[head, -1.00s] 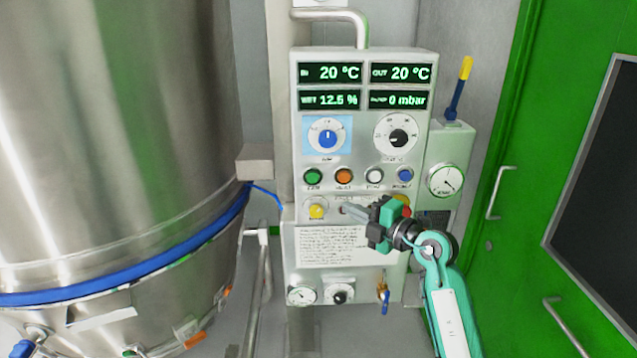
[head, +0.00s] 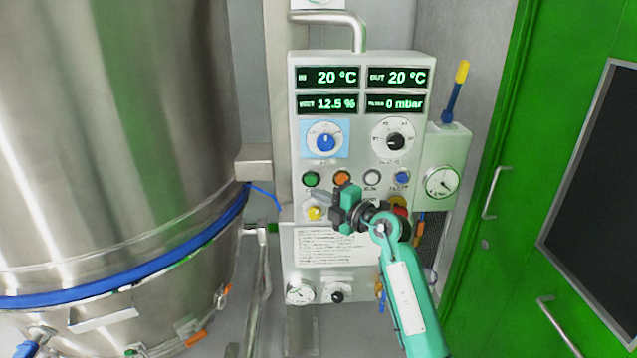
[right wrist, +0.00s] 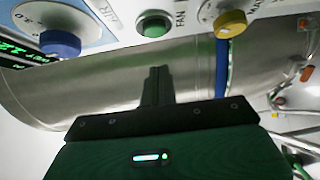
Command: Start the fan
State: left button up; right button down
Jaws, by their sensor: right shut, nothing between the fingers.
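The control panel (head: 362,150) stands upright in the middle of the head view. Its green button (head: 311,179) is at the left end of the button row. In the right wrist view the green button (right wrist: 153,24) has the label "FAN" beside it. My right gripper (head: 317,197) is shut and empty, its tips in front of the panel just below the green button. In the right wrist view the shut fingers (right wrist: 157,72) point toward that button, with a gap visible in the picture. My left gripper is not in view.
Close by are an orange button (head: 342,178), a yellow knob (head: 314,213) and a blue dial (head: 325,142). A red knob is partly hidden behind my right arm. A steel vessel (head: 110,130) fills the left; a green door (head: 560,120) stands right.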

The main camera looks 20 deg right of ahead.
aim_at(307, 181)
jog(key=shift+w+d+p, duration=0.15)
jog(key=shift+w+d, duration=0.05)
jog(key=shift+w, duration=0.9)
jog(key=shift+w+d+p, duration=0.15)
jog(key=shift+w+d, duration=0.05)
jog(key=shift+w, duration=0.85)
